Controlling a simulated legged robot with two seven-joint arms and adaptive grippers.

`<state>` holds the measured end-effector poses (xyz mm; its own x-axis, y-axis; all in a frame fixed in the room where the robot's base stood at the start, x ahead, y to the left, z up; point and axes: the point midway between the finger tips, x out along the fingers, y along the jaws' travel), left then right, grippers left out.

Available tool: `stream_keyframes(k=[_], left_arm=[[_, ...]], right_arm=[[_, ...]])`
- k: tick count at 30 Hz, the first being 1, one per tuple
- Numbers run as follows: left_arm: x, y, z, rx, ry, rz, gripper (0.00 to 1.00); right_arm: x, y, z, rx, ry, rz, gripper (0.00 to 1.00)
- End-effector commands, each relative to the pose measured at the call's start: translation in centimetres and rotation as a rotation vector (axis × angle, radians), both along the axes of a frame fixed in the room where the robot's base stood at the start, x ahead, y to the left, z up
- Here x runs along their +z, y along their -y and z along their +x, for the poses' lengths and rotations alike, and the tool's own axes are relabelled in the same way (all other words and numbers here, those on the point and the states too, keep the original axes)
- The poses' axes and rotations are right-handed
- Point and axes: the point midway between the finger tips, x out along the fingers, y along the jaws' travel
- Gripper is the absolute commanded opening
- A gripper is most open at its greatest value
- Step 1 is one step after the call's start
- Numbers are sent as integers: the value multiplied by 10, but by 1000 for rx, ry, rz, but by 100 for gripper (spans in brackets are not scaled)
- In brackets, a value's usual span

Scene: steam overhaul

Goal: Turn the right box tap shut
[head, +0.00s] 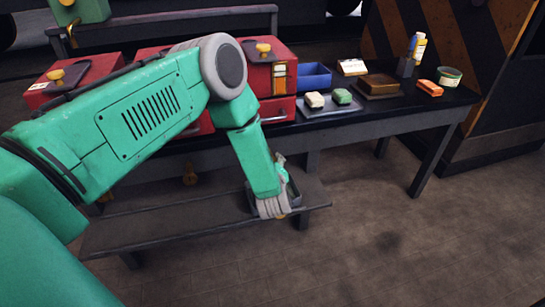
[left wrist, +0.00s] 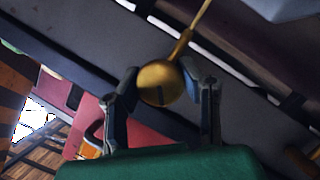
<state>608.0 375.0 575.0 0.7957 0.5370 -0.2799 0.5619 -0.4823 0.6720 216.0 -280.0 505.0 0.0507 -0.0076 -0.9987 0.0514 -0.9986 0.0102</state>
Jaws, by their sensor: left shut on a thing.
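In the left wrist view, a round brass tap (left wrist: 160,85) with a dark slot and a thin lever (left wrist: 200,20) running up to the right sits between the fingers of my left gripper (left wrist: 163,76). The gripper is shut on it. In the head view, my left gripper (head: 278,203) is low in front of the bench, below the right red box (head: 277,110); the tap there is mostly hidden by it. My right gripper is not in view.
A low dark shelf (head: 150,232) runs under the bench, close to the gripper. On the bench (head: 400,115) stand a blue bin (head: 314,77), a tray (head: 350,106) with two blocks, a bottle (head: 419,48) and a tin (head: 449,77). The floor at right is clear.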

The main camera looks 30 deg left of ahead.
Motion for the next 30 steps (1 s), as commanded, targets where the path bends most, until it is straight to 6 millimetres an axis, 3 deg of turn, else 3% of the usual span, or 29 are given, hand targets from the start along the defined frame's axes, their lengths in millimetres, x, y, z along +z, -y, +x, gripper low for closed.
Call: stream_keyframes(k=[1,12,30], left_arm=[[-3,7,-4,-12,-50,20,4],[-6,6,-4,-10,-311,244,4],[-8,5,-5,-12,-566,459,4]], right_arm=[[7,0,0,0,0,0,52],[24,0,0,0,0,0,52],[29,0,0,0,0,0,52]])
